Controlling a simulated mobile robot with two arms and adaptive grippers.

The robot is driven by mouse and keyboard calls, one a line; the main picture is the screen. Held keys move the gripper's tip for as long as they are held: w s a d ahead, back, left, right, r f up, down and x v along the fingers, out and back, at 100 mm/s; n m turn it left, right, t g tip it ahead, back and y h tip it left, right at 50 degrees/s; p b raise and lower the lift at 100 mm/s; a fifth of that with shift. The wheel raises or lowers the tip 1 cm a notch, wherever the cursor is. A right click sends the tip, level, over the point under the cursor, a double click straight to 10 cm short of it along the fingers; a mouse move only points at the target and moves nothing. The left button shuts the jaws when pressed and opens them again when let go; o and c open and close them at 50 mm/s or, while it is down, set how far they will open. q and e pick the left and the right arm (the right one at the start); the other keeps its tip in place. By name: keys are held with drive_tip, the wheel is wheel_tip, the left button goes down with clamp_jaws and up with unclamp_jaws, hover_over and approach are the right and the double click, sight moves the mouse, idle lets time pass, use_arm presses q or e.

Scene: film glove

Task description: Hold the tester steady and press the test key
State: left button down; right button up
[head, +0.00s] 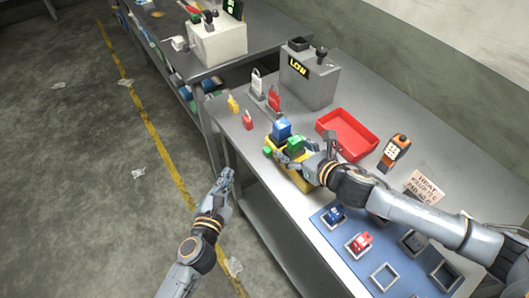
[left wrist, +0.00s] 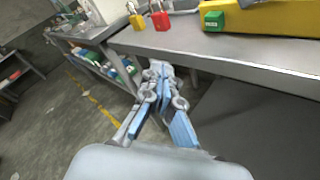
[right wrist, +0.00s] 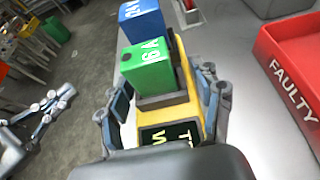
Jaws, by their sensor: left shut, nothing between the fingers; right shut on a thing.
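The yellow tester (head: 302,180) sits at the near edge of the bench, with a blue block (head: 282,129) and a green block (head: 295,144) standing in it. A small green key (head: 267,152) is on its left end; it also shows in the left wrist view (left wrist: 212,19). My right gripper (head: 308,152) is shut on the tester's yellow body, a finger on each side in the right wrist view (right wrist: 166,105). A dark display there is partly hidden. My left gripper (head: 229,174) is shut and empty, off the bench edge, below and apart from the key.
A red tray (head: 347,134) marked FAULTY, an orange handheld meter (head: 395,150) and a sign (head: 425,187) lie beyond. A blue mat (head: 335,239) with sockets is at the right. Yellow (head: 233,104) and red (head: 248,121) padlocks are near the left edge.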

sight(254, 168)
use_arm(q)
drive_tip(key=shift+d, duration=0.1)
drive_tip(key=shift+w+d, duration=0.75)
drive_tip(key=shift+d, duration=0.5)
drive_tip(key=shift+w+d, duration=0.8)
drive_tip(key=shift+d, duration=0.4)
drive_tip(key=shift+w+d, duration=0.75)
drive_tip(key=shift+d, duration=0.5)
drive_tip(key=shift+w+d, duration=0.2)
drive_tip(key=shift+d, duration=0.15)
drive_tip(key=shift+w+d+r, duration=0.1)
drive_tip(key=shift+w+d, duration=0.15)
drive_tip(key=shift+d, duration=0.2)
drive_tip(key=shift+a, duration=0.1)
drive_tip(key=shift+s+a, duration=0.45)
drive_tip(key=shift+a, duration=0.2)
drive_tip(key=shift+a, duration=0.1)
